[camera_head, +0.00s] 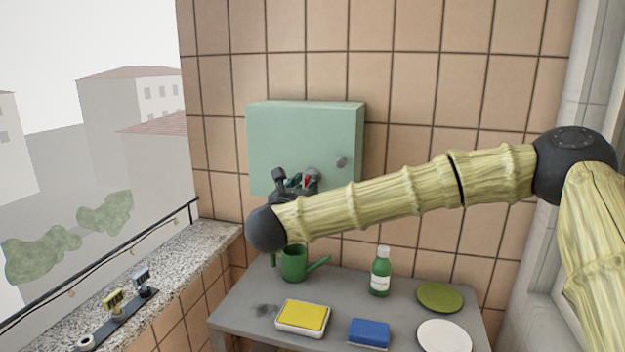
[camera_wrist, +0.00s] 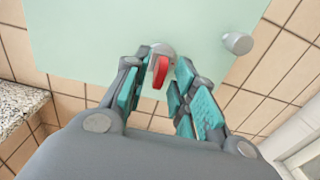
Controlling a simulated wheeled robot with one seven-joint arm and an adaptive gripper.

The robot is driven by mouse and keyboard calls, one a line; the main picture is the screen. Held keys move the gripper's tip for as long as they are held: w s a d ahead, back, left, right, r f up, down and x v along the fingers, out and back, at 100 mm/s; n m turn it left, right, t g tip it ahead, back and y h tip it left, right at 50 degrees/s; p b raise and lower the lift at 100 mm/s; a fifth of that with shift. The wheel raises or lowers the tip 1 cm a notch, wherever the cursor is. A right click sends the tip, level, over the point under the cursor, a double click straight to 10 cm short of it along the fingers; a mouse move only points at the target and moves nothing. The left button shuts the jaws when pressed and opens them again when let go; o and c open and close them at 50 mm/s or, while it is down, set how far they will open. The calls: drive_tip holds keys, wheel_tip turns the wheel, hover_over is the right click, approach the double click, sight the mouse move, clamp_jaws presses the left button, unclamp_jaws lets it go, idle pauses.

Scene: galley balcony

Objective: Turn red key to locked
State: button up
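The red key (camera_wrist: 161,70) sits in a round grey lock on the front of the pale green wall cabinet (camera_head: 290,125). In the wrist view the key's red bow stands close to upright, leaning slightly. My gripper (camera_wrist: 158,84) is open, its teal-padded fingers on either side of the key, with gaps visible, so it does not appear clamped. In the head view a bit of the red key (camera_head: 307,179) shows between the dark fingers of my gripper (camera_head: 304,182); my arm and wrist hide much around it.
A grey knob (camera_head: 341,162) sticks out of the cabinet right of the lock. Below, the grey table (camera_head: 245,304) holds a green watering can (camera_head: 293,264), a bottle (camera_head: 381,275), a yellow sponge tray (camera_head: 302,316), a blue block (camera_head: 369,333) and plates. A stone ledge (camera_head: 185,262) runs at left.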

clamp_jaws()
drive_tip(key=n+p, duration=0.1)
drive_tip(key=n, duration=0.2)
drive_tip(key=shift+r+n, duration=0.15)
drive_tip(key=shift+n, duration=0.15)
drive_tip(key=shift+n+p, duration=0.35)
drive_tip(key=shift+n, duration=0.45)
drive_tip(key=n+p, duration=0.2)
drive_tip(key=n, duration=0.1)
drive_tip(key=shift+n, duration=1.1)
